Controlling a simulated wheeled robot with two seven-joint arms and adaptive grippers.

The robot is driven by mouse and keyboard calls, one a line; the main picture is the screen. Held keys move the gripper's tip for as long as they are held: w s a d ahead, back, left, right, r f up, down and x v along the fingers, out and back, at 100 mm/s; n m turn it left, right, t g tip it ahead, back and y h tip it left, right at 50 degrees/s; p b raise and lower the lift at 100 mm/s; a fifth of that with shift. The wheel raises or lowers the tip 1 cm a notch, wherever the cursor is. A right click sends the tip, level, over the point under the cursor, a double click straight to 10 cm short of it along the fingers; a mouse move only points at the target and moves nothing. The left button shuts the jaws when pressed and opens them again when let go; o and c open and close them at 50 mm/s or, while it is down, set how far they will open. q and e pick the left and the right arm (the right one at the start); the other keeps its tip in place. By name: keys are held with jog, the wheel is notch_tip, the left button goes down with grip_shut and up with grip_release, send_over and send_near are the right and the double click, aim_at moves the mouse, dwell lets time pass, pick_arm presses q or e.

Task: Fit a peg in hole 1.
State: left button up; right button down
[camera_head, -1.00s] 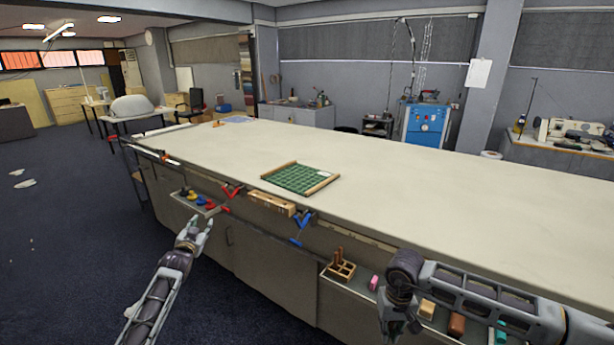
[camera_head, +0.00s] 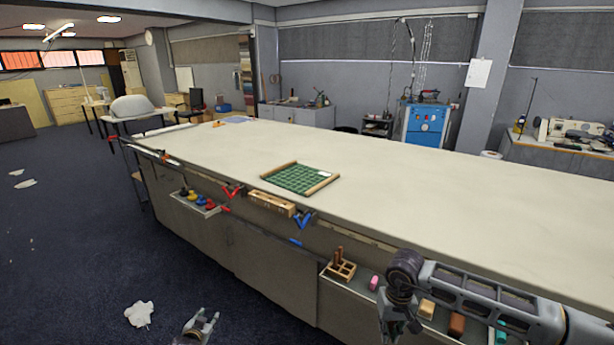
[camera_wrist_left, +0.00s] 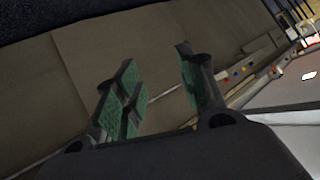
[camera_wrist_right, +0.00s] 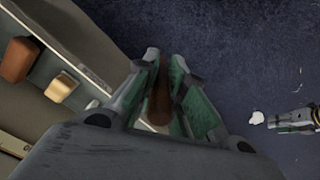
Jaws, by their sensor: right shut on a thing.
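A brown, peg-like piece (camera_wrist_right: 159,95) is between the fingers of my right gripper (camera_wrist_right: 163,62) in the right wrist view; the fingers hide its sides. In the head view my right gripper (camera_head: 390,332) hangs in front of the lower shelf, and the piece cannot be made out there. A wooden block (camera_head: 272,203) sits along the table's front side; its holes are too small to tell apart. My left gripper (camera_head: 203,322) is low over the floor at the bottom of the head view. Its fingers stand apart and empty in the left wrist view (camera_wrist_left: 160,85).
A shelf holds a wooden stand (camera_head: 342,268), a pink block (camera_head: 373,283), a yellowish block (camera_head: 427,309) and a brown block (camera_head: 457,324). Red (camera_head: 232,190) and blue (camera_head: 303,220) clamps flank the wooden block. A green board (camera_head: 300,178) lies on the mostly clear table (camera_head: 420,200).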

pick_arm(q)
jog(key=s+d+f+g, duration=0.2)
jog(key=s+f+g, duration=0.3)
jog(key=s+f, duration=1.85)
jog(key=s+d+f+g, duration=0.1)
jog(key=s+f, duration=0.2)
jog(key=s, duration=0.8)
jog(key=s+d+f+g, duration=0.1)
jog(key=s+f+g, duration=0.1)
jog(key=s, duration=1)
jog(key=s+d+f+g, duration=0.1)
jog(key=s+f, duration=0.3)
jog(key=s, duration=0.7)
jog(key=shift+s+f+g, duration=0.15)
jog(key=shift+s+g, duration=0.05)
jog(key=shift+g, duration=0.3)
jog(key=shift+w, duration=0.15)
